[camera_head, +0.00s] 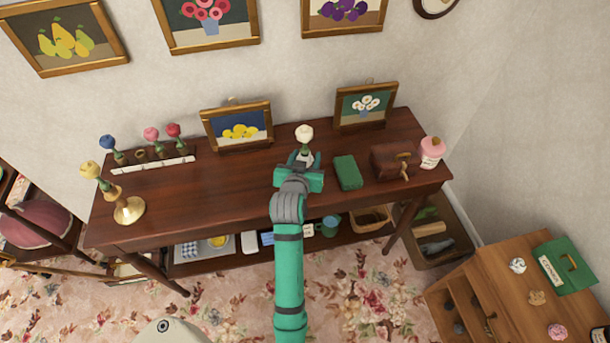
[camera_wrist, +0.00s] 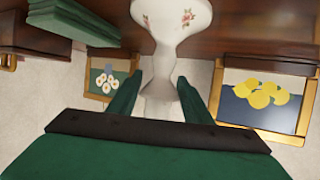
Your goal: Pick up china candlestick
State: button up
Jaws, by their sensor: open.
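In the wrist view the candlestick (camera_wrist: 172,35) is white with small pink flowers, wide at the base and narrow at the stem. My green gripper (camera_head: 304,164) reaches it from the front. In the wrist view my gripper (camera_wrist: 157,85) is open, with one finger on each side of the narrow stem. I cannot tell whether either finger touches it. My gripper hides part of the candlestick in the head view.
Framed pictures (camera_head: 237,126) (camera_head: 362,104) stand behind. The table's left-middle is clear.

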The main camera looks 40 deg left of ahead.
jog(key=shift+x, duration=0.95)
grip_shut()
jog(key=shift+r, duration=0.1)
dwell(0.6)
